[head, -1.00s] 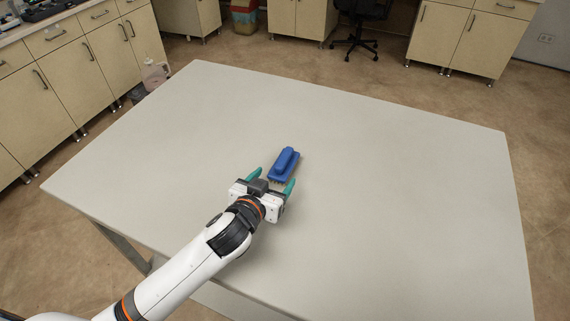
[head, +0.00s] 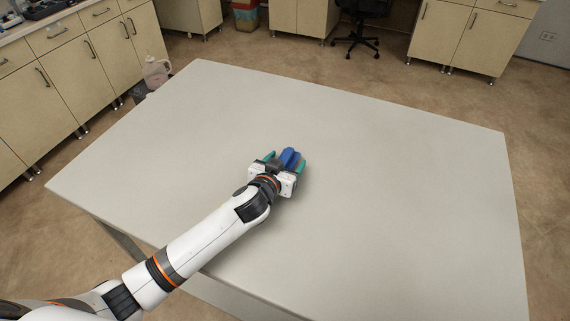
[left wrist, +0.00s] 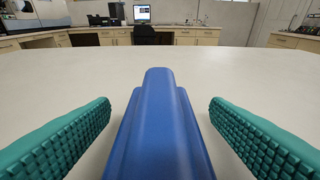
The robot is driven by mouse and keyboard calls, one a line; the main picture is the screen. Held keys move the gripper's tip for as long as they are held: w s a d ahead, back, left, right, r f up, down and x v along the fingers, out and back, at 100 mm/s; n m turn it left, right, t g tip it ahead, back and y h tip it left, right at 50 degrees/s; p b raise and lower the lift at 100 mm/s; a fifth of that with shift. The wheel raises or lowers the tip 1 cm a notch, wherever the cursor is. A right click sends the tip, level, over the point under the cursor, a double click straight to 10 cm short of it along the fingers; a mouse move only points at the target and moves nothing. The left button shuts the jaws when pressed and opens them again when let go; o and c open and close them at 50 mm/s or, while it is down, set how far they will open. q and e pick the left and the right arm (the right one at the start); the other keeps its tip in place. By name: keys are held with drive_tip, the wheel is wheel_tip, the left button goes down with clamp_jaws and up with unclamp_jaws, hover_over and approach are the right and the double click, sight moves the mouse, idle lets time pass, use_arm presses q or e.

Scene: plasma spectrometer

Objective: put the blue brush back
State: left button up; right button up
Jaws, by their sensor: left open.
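The blue brush (head: 290,156) lies on the pale table, and its near part is hidden behind my left gripper in the head view. In the left wrist view the brush (left wrist: 159,125) runs lengthwise away from the camera, between the two green fingers. My left gripper (head: 286,160) is open, with one finger on each side of the brush. In the left wrist view there is a visible gap between the brush and each finger. My right gripper is not in view.
The table (head: 400,190) is otherwise bare, with wide free room around the brush. Wooden cabinets (head: 92,68) stand to the left and at the back. An office chair (head: 358,35) and a bin (head: 246,14) stand beyond the table.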

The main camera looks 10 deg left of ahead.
use_arm(q)
drive_tip(key=c, duration=1.1)
drive_tip(key=shift+c, duration=0.3)
drive_tip(key=shift+r, duration=0.1)
